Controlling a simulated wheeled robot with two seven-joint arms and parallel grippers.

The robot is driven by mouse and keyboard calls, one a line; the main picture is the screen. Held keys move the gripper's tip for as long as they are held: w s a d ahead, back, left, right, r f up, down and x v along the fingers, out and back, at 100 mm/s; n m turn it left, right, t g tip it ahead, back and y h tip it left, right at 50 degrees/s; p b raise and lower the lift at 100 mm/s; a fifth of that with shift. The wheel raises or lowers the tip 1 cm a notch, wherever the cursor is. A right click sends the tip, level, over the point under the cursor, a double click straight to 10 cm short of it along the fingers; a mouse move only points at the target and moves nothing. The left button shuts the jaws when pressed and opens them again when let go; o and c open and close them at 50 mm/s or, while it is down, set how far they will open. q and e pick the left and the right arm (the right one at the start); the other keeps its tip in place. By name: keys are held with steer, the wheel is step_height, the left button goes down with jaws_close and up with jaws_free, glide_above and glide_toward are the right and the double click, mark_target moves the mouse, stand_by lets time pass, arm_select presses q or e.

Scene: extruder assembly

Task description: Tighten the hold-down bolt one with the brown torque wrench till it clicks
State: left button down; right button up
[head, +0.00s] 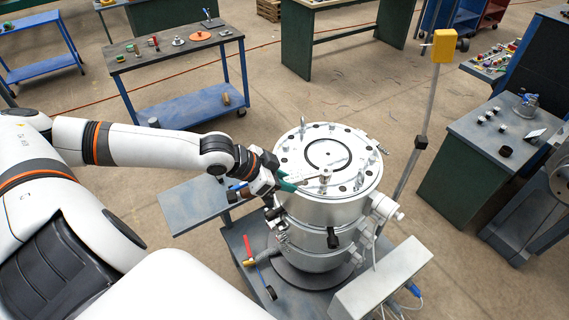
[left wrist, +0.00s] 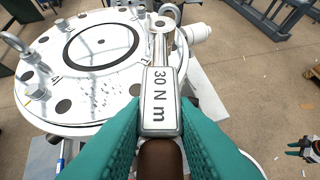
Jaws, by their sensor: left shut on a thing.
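My left gripper (head: 286,184) comes in from the left and is shut on the torque wrench, whose brown handle (left wrist: 162,158) shows between the teal fingers in the left wrist view. The wrench's metal body (left wrist: 160,98) reads "30 N m". Its head (left wrist: 162,24) reaches over the rim of the round silver lid (head: 300,167), at an upright metal post or bolt (head: 325,177). The wrench head hides most of the bolt, so I cannot tell how it is seated. What looks like my right gripper (left wrist: 303,149) is small at the right edge of the wrist view.
Other eye bolts (left wrist: 35,84) and dark holes ring the lid. A pole with a yellow box (head: 444,46) stands right of the vessel. A red-handled tool (head: 262,258) lies on the low platform. A grey bench with small parts (head: 490,137) is at right.

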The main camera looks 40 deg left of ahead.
arm_select(q)
steer(key=shift+f+b, duration=0.7)
steer(key=shift+f, duration=0.6)
